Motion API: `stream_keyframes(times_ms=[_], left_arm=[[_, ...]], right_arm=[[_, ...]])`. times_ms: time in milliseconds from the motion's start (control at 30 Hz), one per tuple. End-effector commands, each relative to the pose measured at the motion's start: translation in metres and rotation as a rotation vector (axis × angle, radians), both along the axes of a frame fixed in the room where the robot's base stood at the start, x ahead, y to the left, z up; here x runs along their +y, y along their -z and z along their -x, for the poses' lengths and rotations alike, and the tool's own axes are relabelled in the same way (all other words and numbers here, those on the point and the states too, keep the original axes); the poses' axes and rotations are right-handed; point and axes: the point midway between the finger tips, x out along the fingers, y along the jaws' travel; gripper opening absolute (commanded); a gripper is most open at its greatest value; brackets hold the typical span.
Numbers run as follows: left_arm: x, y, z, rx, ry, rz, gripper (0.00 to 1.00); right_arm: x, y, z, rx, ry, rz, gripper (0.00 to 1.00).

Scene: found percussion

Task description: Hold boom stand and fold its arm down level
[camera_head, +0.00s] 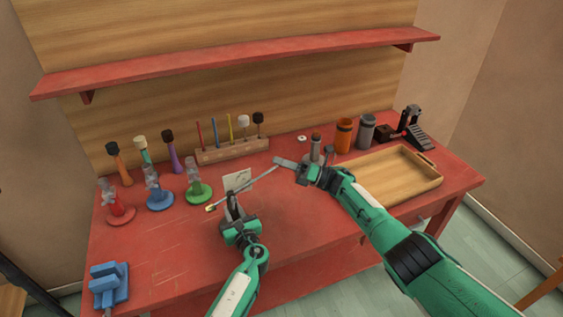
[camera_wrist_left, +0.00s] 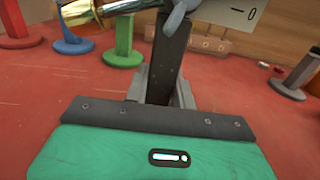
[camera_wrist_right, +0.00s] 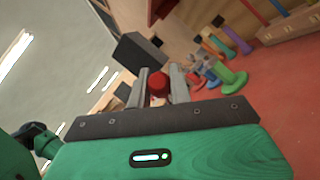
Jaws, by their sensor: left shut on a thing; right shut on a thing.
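The boom stand's dark upright post (camera_wrist_left: 170,60) stands between the fingers of my left gripper (camera_head: 238,222), which is shut on it. A grey joint (camera_wrist_left: 176,18) sits at the post's top, and a brass-coloured tube (camera_wrist_left: 100,8) shows beside it. In the head view the thin boom arm (camera_head: 255,180) runs from a brass end at lower left toward my right gripper (camera_head: 298,168). In the right wrist view that gripper is shut on a red-ended piece (camera_wrist_right: 158,84), with a dark block (camera_wrist_right: 138,54) just beyond. The stand's base is hidden; I cannot tell whether the arm is exactly level.
Red, blue and green stands (camera_head: 198,190) are at left, with mallets behind. A wooden rack (camera_head: 232,151) holds sticks at the back. Cylinders (camera_head: 343,136) and a wooden tray (camera_head: 395,178) are at right. A blue clamp-like object (camera_head: 108,285) is front left. The front middle is clear.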

Motion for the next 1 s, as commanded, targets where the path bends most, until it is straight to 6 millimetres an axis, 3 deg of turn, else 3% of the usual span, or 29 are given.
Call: stream_keyframes(times_ms=[33,133,533,1000], left_arm=[[0.001,0.0,0.0,0.001,-0.001,0.0,0.0],[0.001,0.0,0.0,0.001,-0.001,0.0,0.0],[0.0,0.0,0.0,0.001,-0.001,0.0,0.0],[0.0,0.0,0.0,0.001,0.0,0.0,0.0]], right_arm=[[-0.001,0.0,0.0,0.0,0.0,0.0,0.24],[0.0,0.0,0.0,0.0,0.0,0.0,0.43],[-0.009,0.003,0.002,0.0,0.001,0.001,0.43],[-0.095,0.03,0.015,0.001,0.001,0.001,0.43]])
